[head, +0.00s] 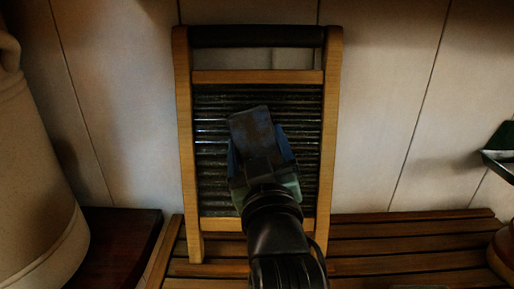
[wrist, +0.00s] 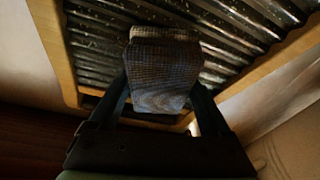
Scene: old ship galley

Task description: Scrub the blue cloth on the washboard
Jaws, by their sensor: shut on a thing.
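The washboard (head: 211,130) stands upright against the wall, with a pale wooden frame and dark ribbed metal; its ribs (wrist: 100,60) fill the top of the wrist view. My gripper (head: 259,148) is in front of the ribbed face, near its middle. It is shut on the cloth (wrist: 163,72), a small folded block of woven fabric that looks dull blue-grey and brown in this light. The cloth's end also shows in the head view (head: 252,124). It lies close to the ribs, but I cannot tell whether it touches them. My gripper hides part of the ribs.
The washboard's feet rest on a slatted wooden surface (head: 400,243). A large cream vessel (head: 35,180) stands at the left, by a dark wooden board (head: 115,240). Part of a dark metal object (head: 500,160) juts in at the right edge. The slats right of the washboard look mostly clear.

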